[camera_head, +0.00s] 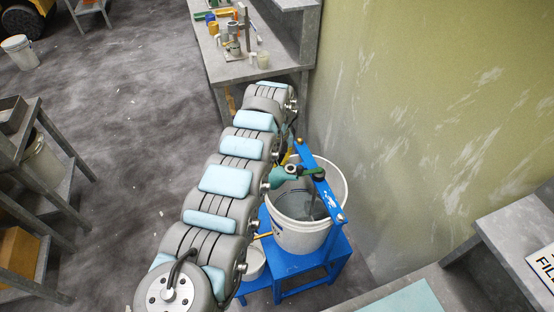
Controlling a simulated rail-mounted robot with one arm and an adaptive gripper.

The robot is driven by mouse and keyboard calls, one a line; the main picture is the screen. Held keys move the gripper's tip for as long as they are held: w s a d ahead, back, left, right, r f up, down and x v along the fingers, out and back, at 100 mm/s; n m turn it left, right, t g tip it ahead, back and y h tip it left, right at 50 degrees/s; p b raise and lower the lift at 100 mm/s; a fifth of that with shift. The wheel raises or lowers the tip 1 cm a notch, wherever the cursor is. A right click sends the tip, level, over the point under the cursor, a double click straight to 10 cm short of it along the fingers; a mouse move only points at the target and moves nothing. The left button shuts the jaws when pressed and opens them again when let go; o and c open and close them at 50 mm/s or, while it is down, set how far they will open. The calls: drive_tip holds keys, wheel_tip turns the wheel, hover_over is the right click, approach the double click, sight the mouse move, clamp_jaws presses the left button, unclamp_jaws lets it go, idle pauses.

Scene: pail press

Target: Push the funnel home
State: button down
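I cannot make out a funnel in the head view. A white pail (298,239) stands on a blue stand (340,250) right of my arm, with grey contents inside. A blue bar (328,195) runs across the pail's top. A green part (285,173) with a dark end reaches from beside my arm to over the pail. A grey rod hangs below it into the pail. My arm runs from the lower left up to the top middle and covers the pail's left side. My gripper does not show clearly; the arm hides that area.
A grey bench (222,67) with cups and small tools stands at the top. A yellowish wall (440,110) rises close on the right. Grey shelves (50,195) stand on the left, and a grey table (520,235) is at lower right. The floor between is clear.

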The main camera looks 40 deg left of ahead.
drive_tip(key=shift+f+b, duration=1.35)
drive_tip(key=shift+f, duration=0.9)
idle(1.8)
idle(0.5)
wheel_tip(320, 180, up, 7)
drive_tip(key=p, duration=0.4)
drive_tip(key=shift+p, duration=0.3)
idle(0.3)
